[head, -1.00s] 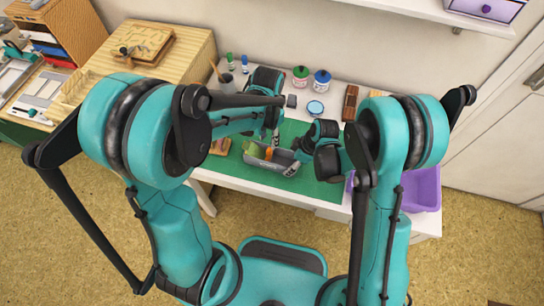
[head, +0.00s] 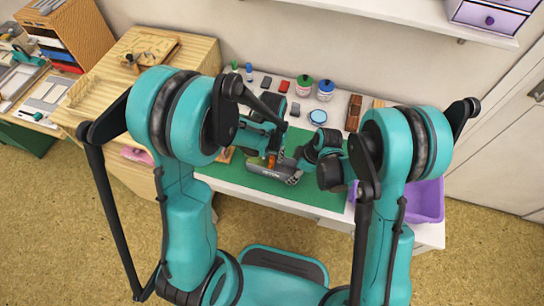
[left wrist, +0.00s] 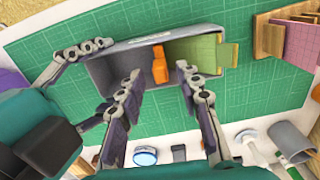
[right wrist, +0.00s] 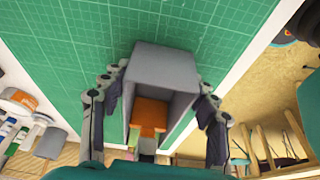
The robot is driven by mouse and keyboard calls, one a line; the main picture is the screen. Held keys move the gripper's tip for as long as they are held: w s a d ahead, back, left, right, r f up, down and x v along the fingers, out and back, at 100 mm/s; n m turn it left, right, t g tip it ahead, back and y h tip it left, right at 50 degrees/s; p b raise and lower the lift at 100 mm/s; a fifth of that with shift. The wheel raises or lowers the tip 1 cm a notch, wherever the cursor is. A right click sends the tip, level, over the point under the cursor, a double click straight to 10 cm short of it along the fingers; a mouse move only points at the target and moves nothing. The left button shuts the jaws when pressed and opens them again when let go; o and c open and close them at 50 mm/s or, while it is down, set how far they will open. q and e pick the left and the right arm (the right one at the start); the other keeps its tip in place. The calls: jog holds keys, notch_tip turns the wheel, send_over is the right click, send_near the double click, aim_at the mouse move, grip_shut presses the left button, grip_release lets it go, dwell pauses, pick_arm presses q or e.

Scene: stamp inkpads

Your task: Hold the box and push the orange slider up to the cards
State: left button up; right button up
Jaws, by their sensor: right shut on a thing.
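The long grey open-topped box (head: 268,171) lies on the green mat. The orange slider (left wrist: 160,64) stands upright inside it, near the middle in the left wrist view. My right gripper (right wrist: 157,88) is shut on the box at the end away from the cards. The slider also shows inside the box in the right wrist view (right wrist: 150,113).
Jars (head: 304,86), a round blue-rimmed lid (head: 317,116) and inkpads stand along the table's back. A purple bin (head: 428,200) is at the table's right. The mat (head: 318,195) in front of the box is clear.

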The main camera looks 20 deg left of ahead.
pick_arm(q)
jog(key=shift+f, duration=1)
grip_shut()
jog(key=shift+w+a, duration=0.1)
jog(key=shift+a, duration=1.65)
grip_release()
jog(key=shift+d, duration=0.1)
notch_tip(320, 180, up, 12)
